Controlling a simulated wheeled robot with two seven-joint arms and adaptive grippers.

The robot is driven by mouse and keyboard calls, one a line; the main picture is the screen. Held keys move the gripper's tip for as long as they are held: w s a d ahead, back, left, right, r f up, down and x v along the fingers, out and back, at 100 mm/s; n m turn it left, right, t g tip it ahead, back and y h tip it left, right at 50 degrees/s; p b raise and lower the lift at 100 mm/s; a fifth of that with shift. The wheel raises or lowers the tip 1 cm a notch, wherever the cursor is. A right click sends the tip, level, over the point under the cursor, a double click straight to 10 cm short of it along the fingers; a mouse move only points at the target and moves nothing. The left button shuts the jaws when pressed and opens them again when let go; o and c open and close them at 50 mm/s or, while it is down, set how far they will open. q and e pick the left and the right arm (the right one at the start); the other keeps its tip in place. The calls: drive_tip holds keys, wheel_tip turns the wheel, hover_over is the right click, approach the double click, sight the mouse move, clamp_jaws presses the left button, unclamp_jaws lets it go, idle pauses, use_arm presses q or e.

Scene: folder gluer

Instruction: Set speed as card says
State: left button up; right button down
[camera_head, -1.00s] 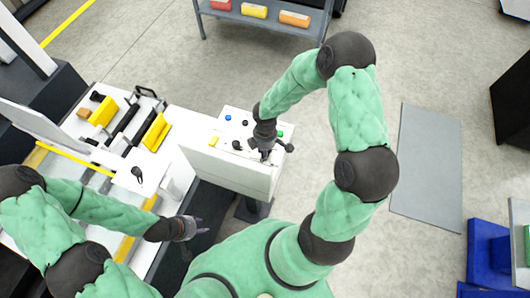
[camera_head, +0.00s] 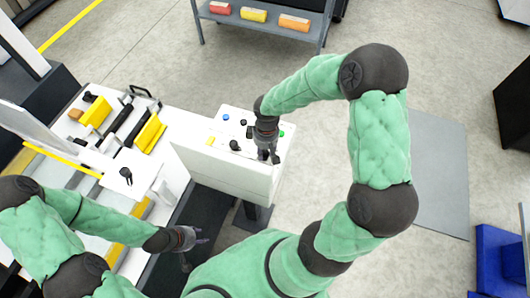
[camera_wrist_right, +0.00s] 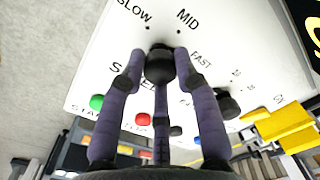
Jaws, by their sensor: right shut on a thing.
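The white control panel (camera_head: 222,160) stands in the middle of the head view. In the right wrist view its face (camera_wrist_right: 105,60) carries the words SLOW, MID and FAST around a black speed knob (camera_wrist_right: 159,65). My right gripper (camera_wrist_right: 160,60) is shut on this knob, with its fingers around it. In the head view the right gripper (camera_head: 267,154) is over the panel and hides the knob. The knob's pointer cannot be made out. My left gripper (camera_head: 190,238) is low and left of the panel, away from it; its finger opening is unclear. No readable card shows.
Near the speed knob are a green button (camera_wrist_right: 97,102), a red button (camera_wrist_right: 143,118), another black knob (camera_wrist_right: 228,104) and a yellow part (camera_wrist_right: 284,122). A dark sign (camera_wrist_right: 312,25) with yellow lettering is cut off at the right. Machine parts (camera_head: 125,125) stand left of the panel.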

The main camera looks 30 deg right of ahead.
sight(267, 152)
drive_tip(key=shift+m, duration=0.3)
drive_tip(key=c, duration=0.9)
unclamp_jaws()
drive_tip(key=shift+s, duration=0.1)
drive_tip(key=shift+r, duration=0.45)
drive_tip(key=r, duration=1.1)
drive_tip(key=shift+d, duration=0.25)
